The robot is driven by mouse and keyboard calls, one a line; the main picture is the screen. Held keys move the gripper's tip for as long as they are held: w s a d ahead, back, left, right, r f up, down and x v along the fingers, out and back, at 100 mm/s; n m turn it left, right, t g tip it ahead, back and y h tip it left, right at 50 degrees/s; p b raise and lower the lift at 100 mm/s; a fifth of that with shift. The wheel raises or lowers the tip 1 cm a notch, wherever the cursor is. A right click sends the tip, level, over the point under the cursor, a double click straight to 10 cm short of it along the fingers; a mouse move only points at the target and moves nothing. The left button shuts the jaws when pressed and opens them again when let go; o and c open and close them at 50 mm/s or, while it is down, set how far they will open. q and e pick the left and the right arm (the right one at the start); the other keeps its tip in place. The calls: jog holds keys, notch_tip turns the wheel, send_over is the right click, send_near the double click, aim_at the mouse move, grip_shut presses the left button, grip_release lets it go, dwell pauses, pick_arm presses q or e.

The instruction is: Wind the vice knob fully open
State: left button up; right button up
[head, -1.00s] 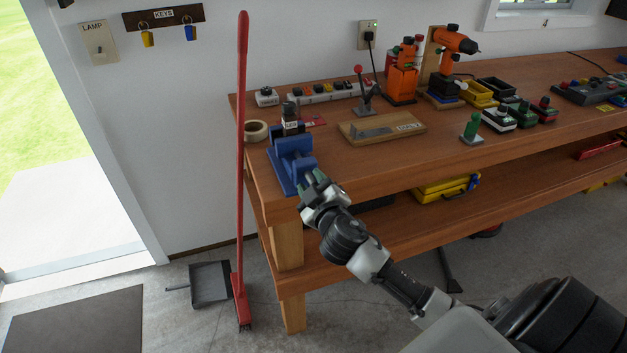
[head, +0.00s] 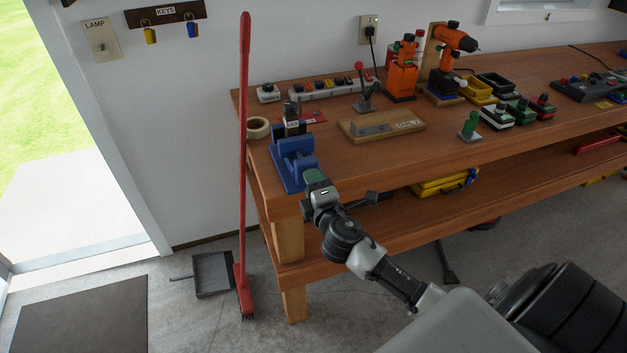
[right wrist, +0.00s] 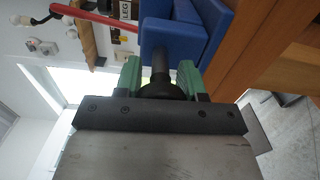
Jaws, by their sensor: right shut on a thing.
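The blue vice (head: 291,160) stands at the left front corner of the wooden workbench. It also shows at the top of the right wrist view (right wrist: 185,35). My right gripper (head: 313,178) is at the front of the vice, its green fingers shut on the dark vice knob (right wrist: 160,87). In the right wrist view the fingers sit on either side of the knob, and the dark screw runs from it into the blue body. In the head view my gripper hides the knob. My left gripper is not in view.
A red broom (head: 243,170) leans upright just left of the bench (head: 400,160). A tape roll (head: 258,128) lies behind the vice, and a wooden board (head: 381,127) with a metal piece lies to its right. Power tools and small bins stand farther right.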

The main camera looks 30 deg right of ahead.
jog(key=shift+f+n+p, duration=0.1)
jog(key=shift+n+p, duration=0.2)
jog(key=shift+n, duration=0.8)
jog(key=o, duration=0.8)
jog(key=b+v, duration=0.2)
jog(key=v, duration=0.9)
